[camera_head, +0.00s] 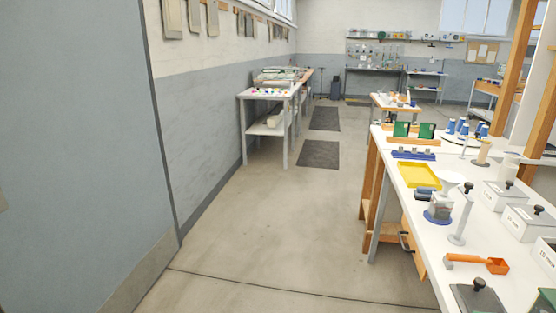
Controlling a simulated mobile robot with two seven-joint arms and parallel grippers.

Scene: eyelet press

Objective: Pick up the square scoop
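An orange square scoop (496,266) lies on the white workbench (410,196) at the lower right of the head view. Its square cup is at the right end and its handle (463,259) runs to the left, with a darker tip. Nothing covers it. Neither of my grippers shows in the head view.
A yellow tray (419,175), a grey press-like device on a blue base (438,212) and a grey post (463,222) stand behind the scoop. White lidded boxes (528,221) line the right. A dark block with a knob (478,295) lies in front. The floor (270,240) left of the bench is clear.

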